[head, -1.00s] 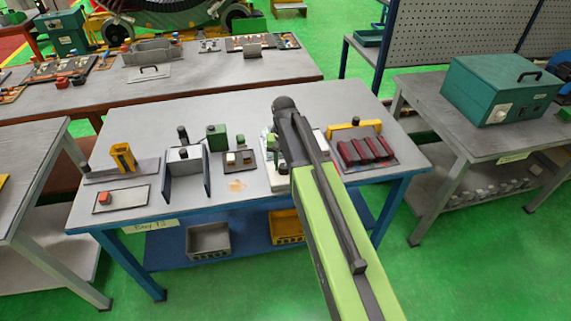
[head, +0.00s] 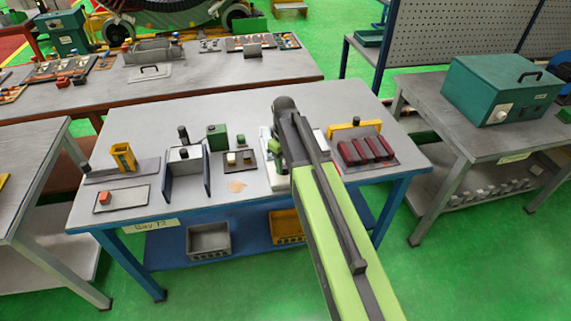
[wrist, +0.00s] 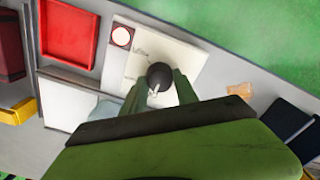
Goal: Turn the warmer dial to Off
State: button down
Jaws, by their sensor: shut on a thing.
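In the wrist view the warmer (wrist: 184,58) is a pale cream plate with faint markings on its face. A round black dial (wrist: 160,76) with a small light pointer mark stands on it. My gripper's green fingers (wrist: 161,88) are on both sides of the dial, shut on it. The markings are too small to read, so the setting cannot be told.
A red tray (wrist: 70,32) and a white sheet (wrist: 70,100) lie near the warmer. On the bench, a fixture with dark blue plates (head: 169,178) stands left and a tray of dark red bars (head: 368,150) right. A tan patch (head: 237,186) lies between on clear bench top.

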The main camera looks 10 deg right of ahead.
aim_at(284, 166)
jog(key=shift+s+n, duration=0.15)
jog(key=shift+n, duration=0.45)
jog(key=c, duration=0.9)
grip_release()
jog(key=shift+c, duration=0.2)
notch_tip(284, 166, up, 17)
jog(key=p, duration=1.7)
jog(key=shift+r, duration=0.2)
